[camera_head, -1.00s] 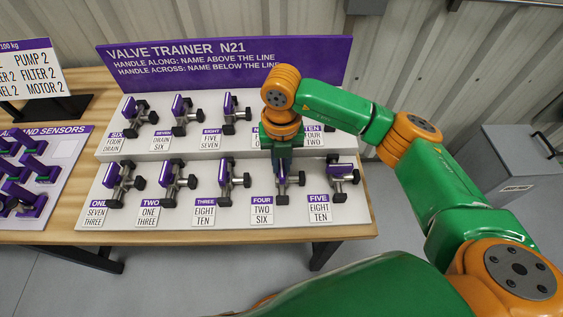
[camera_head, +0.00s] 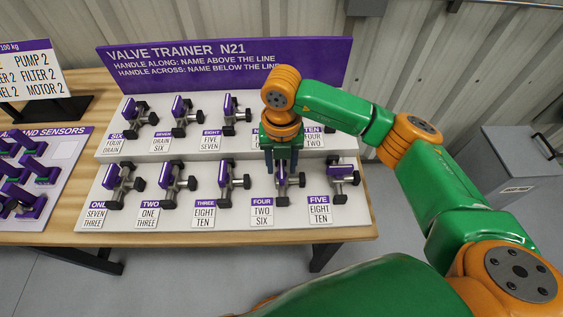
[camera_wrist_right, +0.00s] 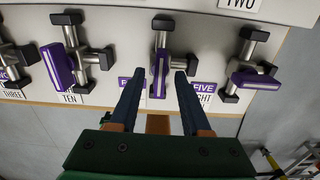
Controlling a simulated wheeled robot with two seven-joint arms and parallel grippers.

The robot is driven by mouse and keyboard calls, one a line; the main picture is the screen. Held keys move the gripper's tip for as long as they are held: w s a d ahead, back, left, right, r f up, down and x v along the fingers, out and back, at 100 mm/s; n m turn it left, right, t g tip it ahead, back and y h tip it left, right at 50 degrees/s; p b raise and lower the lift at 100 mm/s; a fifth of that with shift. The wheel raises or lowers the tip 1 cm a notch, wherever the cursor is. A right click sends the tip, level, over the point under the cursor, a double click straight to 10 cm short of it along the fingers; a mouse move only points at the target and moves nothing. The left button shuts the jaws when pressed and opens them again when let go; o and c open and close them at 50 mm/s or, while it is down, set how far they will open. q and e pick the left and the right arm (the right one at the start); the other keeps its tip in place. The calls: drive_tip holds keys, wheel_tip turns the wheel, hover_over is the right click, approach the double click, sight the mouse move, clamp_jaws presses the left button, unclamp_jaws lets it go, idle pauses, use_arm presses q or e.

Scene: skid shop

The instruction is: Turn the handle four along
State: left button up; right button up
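Valve four (camera_head: 291,182) stands in the front row of the trainer, above its FOUR / TWO / SIX label (camera_head: 262,213). In the right wrist view, its purple handle (camera_wrist_right: 159,76) lies lengthwise, in line with its pipe. My right gripper (camera_head: 283,171) is over valve four, pointing down. The right wrist view shows its two fingers (camera_wrist_right: 159,76) spread, one on each side of the handle, with a small gap on both sides. In the head view the fingers and wrist hide most of this handle. My left gripper is not in view.
Valve three (camera_head: 226,178) stands to the left and valve five (camera_head: 342,172) to the right, its handle crosswise. The back-row valves (camera_head: 183,112) and purple sign (camera_head: 225,62) are behind. A sensor board (camera_head: 67,160) lies at the left. A grey box (camera_head: 520,165) stands right of the table.

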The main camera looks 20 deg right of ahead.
sight(282, 168)
wheel_tip(282, 168, up, 7)
drive_tip(key=shift+r+b, duration=0.1)
drive_tip(key=shift+b, duration=0.6)
